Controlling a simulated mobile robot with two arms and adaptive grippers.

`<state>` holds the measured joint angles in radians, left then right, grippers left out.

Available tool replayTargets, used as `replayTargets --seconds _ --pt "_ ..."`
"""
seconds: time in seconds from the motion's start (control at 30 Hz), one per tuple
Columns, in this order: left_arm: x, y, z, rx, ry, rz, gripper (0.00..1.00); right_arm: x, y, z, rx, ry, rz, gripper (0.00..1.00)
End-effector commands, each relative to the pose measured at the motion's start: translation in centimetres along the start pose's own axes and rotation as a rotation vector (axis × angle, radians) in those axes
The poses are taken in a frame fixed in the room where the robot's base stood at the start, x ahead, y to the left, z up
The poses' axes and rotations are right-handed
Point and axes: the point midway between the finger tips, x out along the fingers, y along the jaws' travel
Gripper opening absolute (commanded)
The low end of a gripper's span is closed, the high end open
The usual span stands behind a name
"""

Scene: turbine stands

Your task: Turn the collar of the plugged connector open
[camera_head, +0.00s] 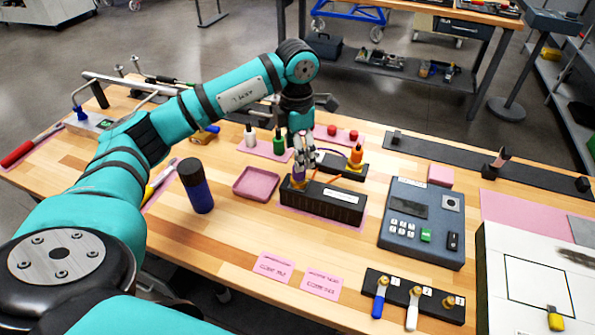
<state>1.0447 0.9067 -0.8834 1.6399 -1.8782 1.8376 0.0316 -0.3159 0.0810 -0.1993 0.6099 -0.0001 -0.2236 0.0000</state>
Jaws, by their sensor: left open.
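A black socket box (322,203) with a white label stands on the wooden table near the middle. A connector with a yellow-orange collar (298,182) is plugged upright into the left part of its top; a purple part shows just above the collar. My left gripper (302,164) points down from above at this connector, with its fingers open at its top. The fingers partly hide the connector, and I cannot tell whether they touch it. A second, orange connector (356,154) stands on a black block behind to the right. My right gripper is not in view.
A grey keypad box (422,221) stands to the right. A pink tray (256,184) and a dark blue bottle (197,188) are to the left. A black rack (414,296) with several coloured handles lies in front. Bare table lies between the bottle and the pink cards (274,267).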

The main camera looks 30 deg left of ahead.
Motion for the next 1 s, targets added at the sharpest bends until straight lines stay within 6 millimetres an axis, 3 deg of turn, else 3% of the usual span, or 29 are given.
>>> replayTargets --seconds 0.23,0.4,0.83,1.0 --pt "5.0 -0.1 -0.1 -0.001 0.005 -0.002 0.66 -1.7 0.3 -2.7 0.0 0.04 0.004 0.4" --pt "7.3 0.0 0.0 -0.001 0.003 -0.001 0.66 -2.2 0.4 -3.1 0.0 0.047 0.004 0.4" --pt "8.5 0.0 0.0 0.0 0.0 0.0 0.66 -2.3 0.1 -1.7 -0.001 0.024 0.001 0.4" --pt "8.5 0.0 0.0 0.0 0.0 0.0 0.45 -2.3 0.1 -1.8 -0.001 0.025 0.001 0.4"
